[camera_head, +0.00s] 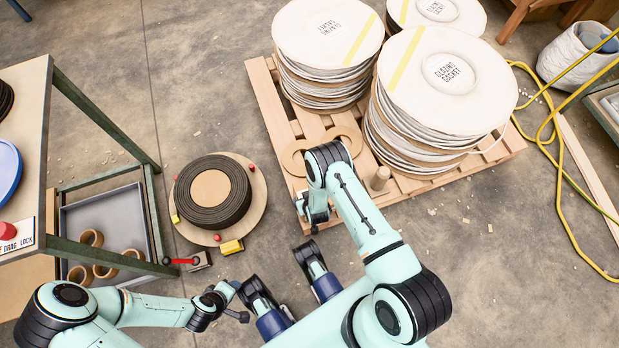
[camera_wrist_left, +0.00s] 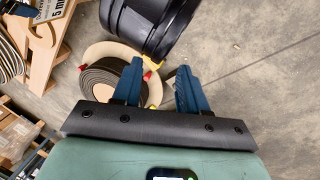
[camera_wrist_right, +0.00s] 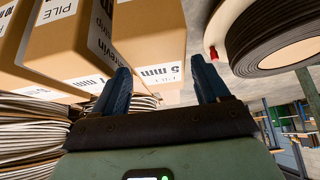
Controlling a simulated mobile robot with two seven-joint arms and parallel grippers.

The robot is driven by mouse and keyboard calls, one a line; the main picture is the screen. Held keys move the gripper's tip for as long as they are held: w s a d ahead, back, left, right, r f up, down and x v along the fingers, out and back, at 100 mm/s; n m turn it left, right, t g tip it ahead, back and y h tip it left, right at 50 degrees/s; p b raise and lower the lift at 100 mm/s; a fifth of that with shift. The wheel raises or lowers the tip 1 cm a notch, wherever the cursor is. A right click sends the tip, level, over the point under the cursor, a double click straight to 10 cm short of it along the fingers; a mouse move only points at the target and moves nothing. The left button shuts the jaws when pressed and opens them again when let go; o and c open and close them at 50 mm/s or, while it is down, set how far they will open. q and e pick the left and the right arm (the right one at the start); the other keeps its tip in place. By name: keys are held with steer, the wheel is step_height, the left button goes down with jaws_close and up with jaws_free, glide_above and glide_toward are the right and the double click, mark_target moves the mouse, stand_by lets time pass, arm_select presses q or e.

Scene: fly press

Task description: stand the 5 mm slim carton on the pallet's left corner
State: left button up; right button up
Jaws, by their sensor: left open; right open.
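In the right wrist view, a brown cardboard carton with a white "5 mm" label (camera_wrist_right: 160,45) fills the upper middle, close beyond my right gripper (camera_wrist_right: 162,75). The gripper is open, with the label end showing between and beyond its fingertips; contact cannot be told. In the head view that gripper (camera_head: 314,218) is beside the pallet's (camera_head: 262,90) near left corner, and my arm hides the carton. A "5 mm" label (camera_wrist_left: 42,12) also shows at the left wrist view's top left. My left gripper (camera_wrist_left: 158,72) is open and empty above the floor.
Another carton (camera_wrist_right: 60,40) stands beside it. Wrapped gasket coils (camera_head: 330,35) fill much of the pallet, with flat brown rings (camera_head: 294,158) near its left corner. A cart (camera_head: 110,220) stands at left; a yellow hose (camera_head: 560,170) at right.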

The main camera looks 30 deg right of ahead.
arm_select(q)
steer(key=shift+g+h, duration=0.3)
steer(key=shift+g, duration=0.2)
steer(key=s+r, duration=0.1)
steer(key=s+d+p, duration=0.1)
steer(key=s+r, duration=0.1)
steer(key=shift+s+d+r+p, duration=0.35)
steer(key=shift+d+p, duration=0.05)
arm_select(e)
steer(key=v, duration=0.6)
steer(key=shift+s+a+r, duration=0.1)
steer(key=shift+s+r, duration=0.05)
steer(key=shift+r, duration=0.15)
